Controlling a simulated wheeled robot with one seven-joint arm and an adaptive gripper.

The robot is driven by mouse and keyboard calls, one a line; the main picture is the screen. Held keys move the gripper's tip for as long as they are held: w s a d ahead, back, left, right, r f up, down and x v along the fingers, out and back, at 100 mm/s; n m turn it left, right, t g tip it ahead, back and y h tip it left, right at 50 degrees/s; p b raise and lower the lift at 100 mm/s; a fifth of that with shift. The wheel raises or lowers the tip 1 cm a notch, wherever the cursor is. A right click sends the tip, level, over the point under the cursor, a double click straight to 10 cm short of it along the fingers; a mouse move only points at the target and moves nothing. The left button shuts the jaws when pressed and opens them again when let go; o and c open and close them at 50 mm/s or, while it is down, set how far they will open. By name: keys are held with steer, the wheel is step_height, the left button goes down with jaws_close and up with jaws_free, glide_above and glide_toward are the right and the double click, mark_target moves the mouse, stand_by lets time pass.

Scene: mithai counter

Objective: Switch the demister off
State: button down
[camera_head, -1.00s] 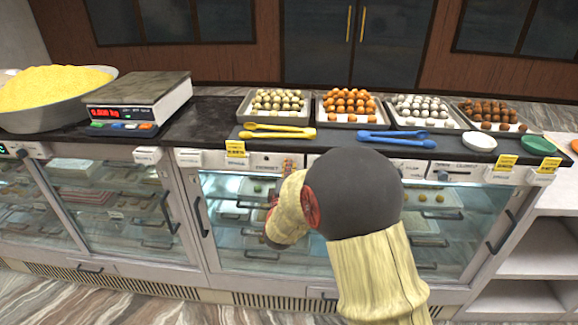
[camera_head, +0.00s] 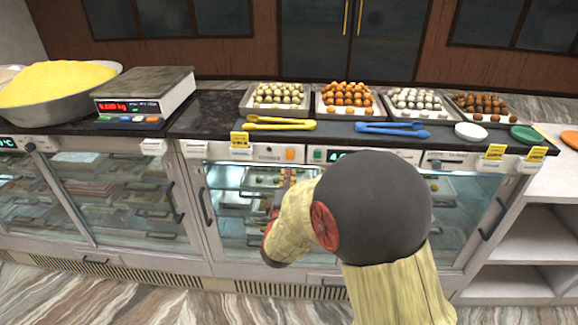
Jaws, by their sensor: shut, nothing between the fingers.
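The control strip (camera_head: 340,156) runs under the counter's front edge. On it, a small label that seems to read demister (camera_head: 268,153) sits left of an orange switch (camera_head: 290,154). Whether this switch is on or off is too small to tell. A green switch (camera_head: 317,155) and a partly covered green display (camera_head: 336,156) are to its right. My gripper (camera_head: 284,177) is just below the orange switch, in front of the glass, apparently clear of the switch. It is shut and empty, partly hidden by my wrist. My forearm covers the strip's middle.
Sweet trays (camera_head: 276,99), yellow tongs (camera_head: 280,124) and blue tongs (camera_head: 393,130) lie on the counter above. A scale (camera_head: 147,92) stands left. Door handles (camera_head: 206,206) stick out from the glass case. The floor in front is clear.

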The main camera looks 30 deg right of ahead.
steer(key=shift+r+v, duration=0.2)
steer(key=shift+v, duration=0.9)
